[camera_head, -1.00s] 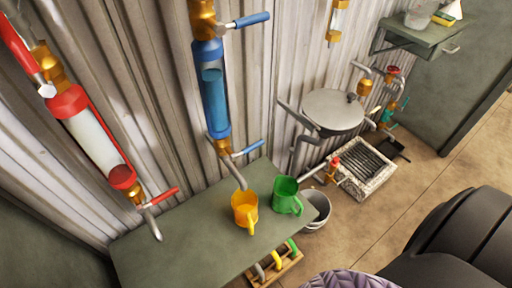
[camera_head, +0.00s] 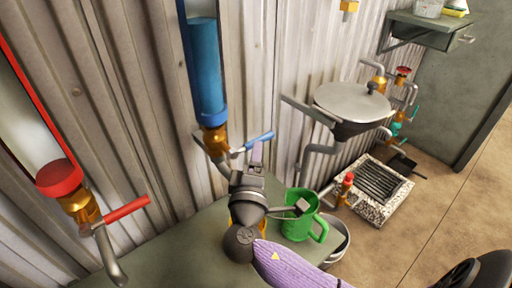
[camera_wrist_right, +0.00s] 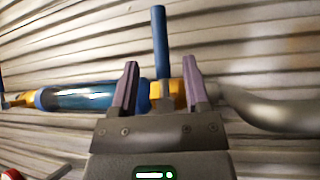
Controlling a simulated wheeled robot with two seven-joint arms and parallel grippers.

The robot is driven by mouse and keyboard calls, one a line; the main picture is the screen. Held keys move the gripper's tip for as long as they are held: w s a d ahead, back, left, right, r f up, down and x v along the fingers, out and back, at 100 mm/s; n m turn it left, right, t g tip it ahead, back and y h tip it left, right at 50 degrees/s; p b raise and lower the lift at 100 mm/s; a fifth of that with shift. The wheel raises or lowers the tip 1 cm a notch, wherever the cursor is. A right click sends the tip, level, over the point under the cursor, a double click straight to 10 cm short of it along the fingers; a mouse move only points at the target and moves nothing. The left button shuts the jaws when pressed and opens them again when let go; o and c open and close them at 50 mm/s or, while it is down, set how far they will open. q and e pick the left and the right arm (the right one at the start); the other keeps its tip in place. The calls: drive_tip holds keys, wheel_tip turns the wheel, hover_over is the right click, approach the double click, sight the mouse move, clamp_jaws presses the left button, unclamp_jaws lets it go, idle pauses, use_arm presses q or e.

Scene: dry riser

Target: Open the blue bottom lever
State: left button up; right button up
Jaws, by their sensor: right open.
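The blue bottom lever (camera_head: 260,141) sticks out to the right from the brass valve (camera_head: 215,140) under the blue tube (camera_head: 207,75). In the right wrist view the lever (camera_wrist_right: 160,42) points upward, beyond and between the two purple fingers. My right gripper (camera_head: 257,160) is just below the lever in the head view. Its fingers (camera_wrist_right: 160,75) are apart with nothing held between them. Whether a finger touches the lever cannot be told. My left gripper is not in view.
A green mug (camera_head: 299,218) stands on the grey-green table (camera_head: 165,245), right beside my right gripper. A yellow mug is mostly hidden behind my gripper. A red lever (camera_head: 126,209) and valve are at the left. A round lidded basin (camera_head: 350,100) is on the wall at right.

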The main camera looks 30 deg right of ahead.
sight(258, 138)
drive_tip(key=b+x, duration=0.1)
drive_tip(key=x, duration=0.4)
drive_tip(key=shift+w+d, duration=0.1)
drive_tip(key=shift+f, duration=0.1)
clamp_jaws()
idle(1.1)
